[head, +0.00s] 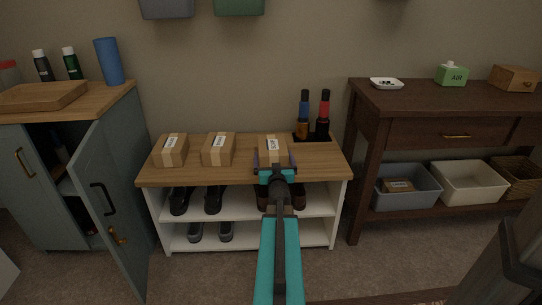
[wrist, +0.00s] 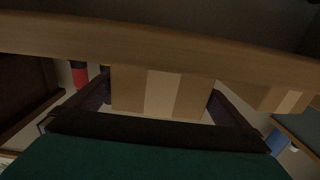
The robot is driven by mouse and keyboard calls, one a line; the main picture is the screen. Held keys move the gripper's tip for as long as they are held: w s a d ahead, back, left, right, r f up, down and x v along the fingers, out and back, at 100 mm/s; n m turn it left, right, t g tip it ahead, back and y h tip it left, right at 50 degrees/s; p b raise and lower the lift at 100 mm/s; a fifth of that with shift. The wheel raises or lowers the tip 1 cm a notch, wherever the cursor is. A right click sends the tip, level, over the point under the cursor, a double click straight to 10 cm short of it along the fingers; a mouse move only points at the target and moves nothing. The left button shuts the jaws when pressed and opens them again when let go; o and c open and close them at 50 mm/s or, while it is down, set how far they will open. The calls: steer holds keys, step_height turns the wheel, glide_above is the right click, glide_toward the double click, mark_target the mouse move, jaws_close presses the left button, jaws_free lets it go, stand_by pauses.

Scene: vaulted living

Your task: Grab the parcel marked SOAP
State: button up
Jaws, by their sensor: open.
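Three brown cardboard parcels with pale tape and white labels stand in a row on the wooden top of a low shoe bench: a left parcel (head: 171,150), a middle parcel (head: 219,149) and a right parcel (head: 273,147). The right label looks like SOAP, but the print is too small to be sure; the other two I cannot read. My gripper (head: 274,161) is open at the right parcel. In the wrist view, the open gripper (wrist: 160,98) has one finger on each side of that parcel (wrist: 128,92); contact cannot be told. Another parcel (wrist: 258,97) shows beyond the right finger.
Red and blue bottles (head: 324,110) stand in a dark holder at the bench's back right. The bench (head: 335,162) holds shoes on its lower shelves. A grey cabinet (head: 115,200) has its door open at left. A dark console table (head: 430,98) stands at right.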

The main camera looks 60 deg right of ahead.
mark_target(272, 144)
steer(key=shift+d, duration=0.1)
stand_by(0.3)
steer(key=shift+r+b+x, duration=0.2)
steer(key=shift+b+x, duration=0.7)
steer(key=shift+x, duration=1.65)
steer(key=shift+c, duration=0.3)
steer(key=c, duration=1)
steer(key=shift+r, duration=0.15)
steer(key=shift+r+p, duration=3.3)
steer(key=shift+r, duration=1.6)
